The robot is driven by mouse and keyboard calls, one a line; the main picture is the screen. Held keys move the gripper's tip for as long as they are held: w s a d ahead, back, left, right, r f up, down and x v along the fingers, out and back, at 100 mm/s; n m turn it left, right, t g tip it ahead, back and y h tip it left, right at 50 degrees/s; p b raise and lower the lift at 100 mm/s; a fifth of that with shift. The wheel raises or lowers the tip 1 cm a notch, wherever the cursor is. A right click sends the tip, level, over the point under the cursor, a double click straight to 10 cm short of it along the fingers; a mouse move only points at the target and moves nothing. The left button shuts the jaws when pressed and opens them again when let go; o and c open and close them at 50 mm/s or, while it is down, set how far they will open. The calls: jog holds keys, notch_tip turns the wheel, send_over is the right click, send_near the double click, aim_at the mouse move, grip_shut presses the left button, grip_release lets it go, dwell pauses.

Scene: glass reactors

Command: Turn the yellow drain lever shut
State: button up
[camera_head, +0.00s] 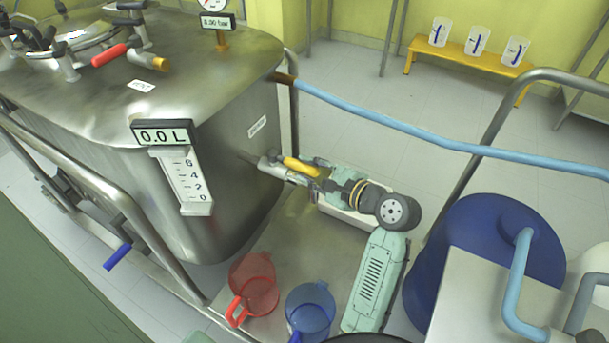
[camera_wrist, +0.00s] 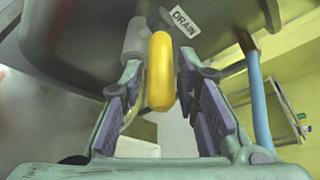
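The yellow drain lever (camera_head: 301,167) sits on a metal drain pipe (camera_head: 270,166) that comes out of the lower side of the steel reactor (camera_head: 235,130). In the wrist view the yellow lever (camera_wrist: 160,72) stands between my two finger pads, below a DRAIN label (camera_wrist: 185,21). My gripper (camera_wrist: 160,85) is open around it, with a visible gap on each side. In the head view my gripper (camera_head: 318,177) reaches the lever from the right. The valve body is partly hidden behind the lever in the wrist view.
A red jug (camera_head: 254,284) and a blue jug (camera_head: 311,308) stand below the drain. A blue drum (camera_head: 500,245) is at right. A light blue hose (camera_head: 420,132) crosses above my arm. The display (camera_head: 163,134) reads 0.0 L.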

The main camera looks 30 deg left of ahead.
jog(key=shift+b+x, duration=0.3)
jog(key=shift+x, duration=0.65)
jog(key=shift+c, duration=0.3)
grip_shut()
